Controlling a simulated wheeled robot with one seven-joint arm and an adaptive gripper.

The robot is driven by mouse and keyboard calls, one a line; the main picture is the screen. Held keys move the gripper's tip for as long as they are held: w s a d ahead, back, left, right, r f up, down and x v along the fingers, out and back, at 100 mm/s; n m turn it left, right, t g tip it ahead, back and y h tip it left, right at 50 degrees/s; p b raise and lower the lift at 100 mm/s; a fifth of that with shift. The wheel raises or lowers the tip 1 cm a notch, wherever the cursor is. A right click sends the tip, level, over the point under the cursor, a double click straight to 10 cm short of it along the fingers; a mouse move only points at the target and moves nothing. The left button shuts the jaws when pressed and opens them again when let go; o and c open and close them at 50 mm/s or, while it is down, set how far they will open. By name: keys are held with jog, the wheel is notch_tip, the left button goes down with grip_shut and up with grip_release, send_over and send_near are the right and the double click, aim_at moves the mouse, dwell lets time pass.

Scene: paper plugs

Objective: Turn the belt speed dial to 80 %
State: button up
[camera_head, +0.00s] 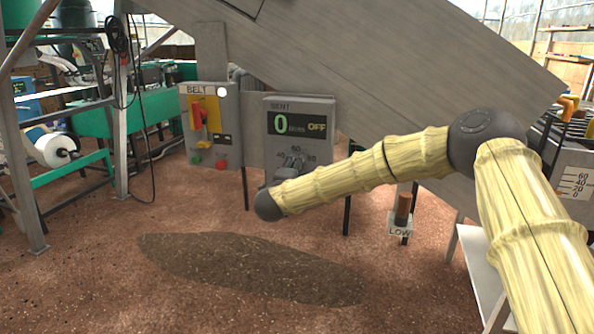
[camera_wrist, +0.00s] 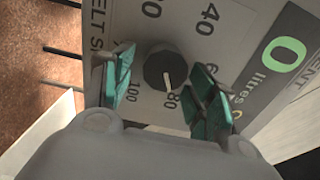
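The belt speed dial (camera_wrist: 166,69) is a round dark knob with a pale pointer line, on a grey panel (camera_wrist: 262,25) in the wrist view. The line points at the 80 mark; 100, 40 and 20 also show. My gripper (camera_wrist: 162,85) is open, with one teal finger on each side of the dial. A gap shows at the left finger; the right finger is close to the knob, contact unclear. In the head view the grey panel (camera_head: 322,118) reads 0 litres and OFF, and my arm and gripper hide the dial.
A BELT box (camera_head: 209,150) with a red and yellow switch, a green button and a red button stands left of the panel. A sloping grey conveyor side (camera_head: 400,60) runs above. The brown floor in front is open.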

jog(key=shift+s+a, duration=0.1)
jog(key=v, duration=1.2)
